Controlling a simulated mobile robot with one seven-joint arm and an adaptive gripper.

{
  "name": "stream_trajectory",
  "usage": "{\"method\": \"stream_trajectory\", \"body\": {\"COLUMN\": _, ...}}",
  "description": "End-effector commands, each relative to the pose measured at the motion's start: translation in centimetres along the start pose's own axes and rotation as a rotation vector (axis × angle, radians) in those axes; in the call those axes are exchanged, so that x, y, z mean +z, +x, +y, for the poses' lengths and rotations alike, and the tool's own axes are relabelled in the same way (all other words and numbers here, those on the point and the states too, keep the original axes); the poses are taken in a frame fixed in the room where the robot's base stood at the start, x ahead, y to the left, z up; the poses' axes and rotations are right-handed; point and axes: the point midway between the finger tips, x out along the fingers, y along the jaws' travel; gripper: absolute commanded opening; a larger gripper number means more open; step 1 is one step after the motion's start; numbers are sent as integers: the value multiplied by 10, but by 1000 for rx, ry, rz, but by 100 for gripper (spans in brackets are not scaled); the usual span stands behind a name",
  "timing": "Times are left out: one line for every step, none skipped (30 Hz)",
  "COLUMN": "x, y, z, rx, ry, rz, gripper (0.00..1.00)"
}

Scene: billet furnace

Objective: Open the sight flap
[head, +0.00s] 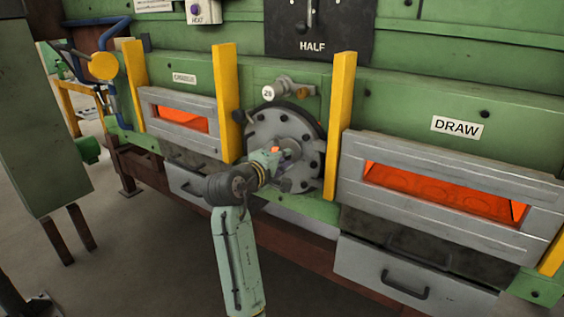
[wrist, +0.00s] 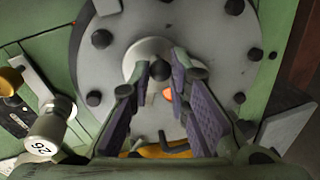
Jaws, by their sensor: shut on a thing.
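A round grey bolted plate (head: 262,125) stands on the green furnace front between two yellow posts; it also fills much of the wrist view (wrist: 213,50). I take it to carry the sight flap, but the flap's outline is not clear. My gripper (head: 285,168) is at the plate's lower middle. In the wrist view my gripper (wrist: 161,75) has its purple-padded fingers on either side of a small dark knob (wrist: 160,71) in front of a pale round hub (wrist: 147,50). The fingers hide part of the hub. A small orange spot (wrist: 168,94) shows between them.
A valve with a tag marked 26 (head: 268,93) sits just above the plate. Yellow posts (head: 340,125) (head: 227,100) stand close on both sides. Glowing openings lie left (head: 183,118) and right (head: 440,190), the right one under a DRAW sign (head: 457,127).

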Motion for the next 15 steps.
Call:
{"method": "stream_trajectory", "body": {"x": 0, "y": 0, "z": 5, "rx": 1, "ry": -43, "rz": -10, "gripper": 0}}
{"method": "stream_trajectory", "body": {"x": 0, "y": 0, "z": 6, "rx": 0, "ry": -71, "rz": -16, "gripper": 0}}
{"method": "stream_trajectory", "body": {"x": -1, "y": 0, "z": 9, "rx": 0, "ry": -108, "rz": -22, "gripper": 0}}
{"method": "stream_trajectory", "body": {"x": -1, "y": -1, "z": 11, "rx": -1, "ry": -135, "rz": -29, "gripper": 0}}
{"method": "stream_trajectory", "body": {"x": -1, "y": -1, "z": 12, "rx": -3, "ry": -163, "rz": -35, "gripper": 0}}
{"method": "stream_trajectory", "body": {"x": -1, "y": -2, "z": 15, "rx": -3, "ry": -200, "rz": -42, "gripper": 0}}
{"method": "stream_trajectory", "body": {"x": -1, "y": -2, "z": 17, "rx": -4, "ry": -229, "rz": -48, "gripper": 0}}
{"method": "stream_trajectory", "body": {"x": -1, "y": -2, "z": 18, "rx": -6, "ry": -257, "rz": -54, "gripper": 0}}
{"method": "stream_trajectory", "body": {"x": -2, "y": -3, "z": 20, "rx": -8, "ry": -295, "rz": -60, "gripper": 0}}
{"method": "stream_trajectory", "body": {"x": -2, "y": -3, "z": 22, "rx": -9, "ry": -323, "rz": -65, "gripper": 0}}
{"method": "stream_trajectory", "body": {"x": -2, "y": -3, "z": 23, "rx": -11, "ry": -350, "rz": -71, "gripper": 0}}
{"method": "stream_trajectory", "body": {"x": -3, "y": -4, "z": 26, "rx": -12, "ry": -387, "rz": -78, "gripper": 0}}
{"method": "stream_trajectory", "body": {"x": -4, "y": -4, "z": 27, "rx": -12, "ry": -415, "rz": -83, "gripper": 0}}
{"method": "stream_trajectory", "body": {"x": -4, "y": -4, "z": 29, "rx": -14, "ry": -444, "rz": -89, "gripper": 0}}
{"method": "stream_trajectory", "body": {"x": -5, "y": -5, "z": 31, "rx": -16, "ry": -481, "rz": -96, "gripper": 0}}
